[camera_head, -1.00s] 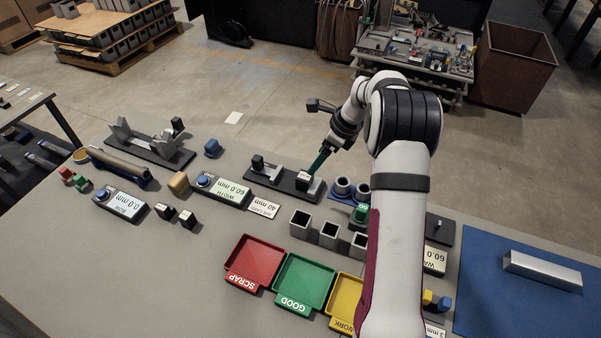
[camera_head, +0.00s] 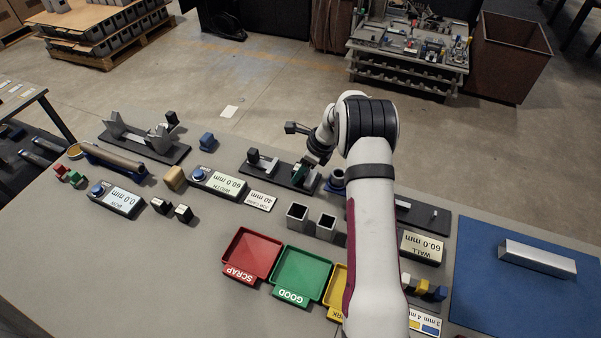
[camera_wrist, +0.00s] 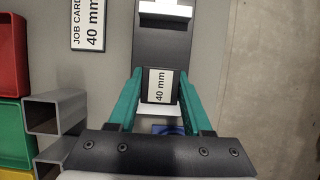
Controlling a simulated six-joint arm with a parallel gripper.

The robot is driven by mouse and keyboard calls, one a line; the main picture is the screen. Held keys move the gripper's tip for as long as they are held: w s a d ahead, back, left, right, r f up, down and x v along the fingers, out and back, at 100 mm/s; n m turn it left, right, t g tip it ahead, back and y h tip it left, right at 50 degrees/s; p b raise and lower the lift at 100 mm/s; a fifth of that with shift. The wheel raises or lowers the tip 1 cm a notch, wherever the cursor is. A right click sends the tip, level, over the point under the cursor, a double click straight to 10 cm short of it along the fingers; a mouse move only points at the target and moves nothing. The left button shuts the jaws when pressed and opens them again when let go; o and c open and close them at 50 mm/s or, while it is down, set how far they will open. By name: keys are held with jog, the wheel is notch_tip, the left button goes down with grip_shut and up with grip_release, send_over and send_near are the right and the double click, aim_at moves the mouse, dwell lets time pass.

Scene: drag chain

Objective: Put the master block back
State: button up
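A dark block with a white "40 mm" label (camera_wrist: 160,86) is in the wrist view, over the black width fixture (camera_wrist: 162,45). I take it to be the master block. My gripper (camera_wrist: 161,80) has one green finger on each side of the block, very close to its sides. Whether the fingers press on it or leave a thin gap cannot be told. In the head view my gripper (camera_head: 301,171) is low over the right end of the fixture (camera_head: 268,173). There the arm and fingers hide most of the block. Whether it rests on the fixture is unclear.
The width display (camera_head: 220,183) reads 60.0 mm, with a 40 mm job card (camera_head: 260,201) beside it. Grey square tubes (camera_head: 297,216) stand just in front of the fixture. Red (camera_head: 250,255) and green (camera_head: 302,274) trays lie nearer. A blue ring holder (camera_head: 336,180) is close right.

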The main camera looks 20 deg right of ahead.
grip_shut()
dwell(1.0)
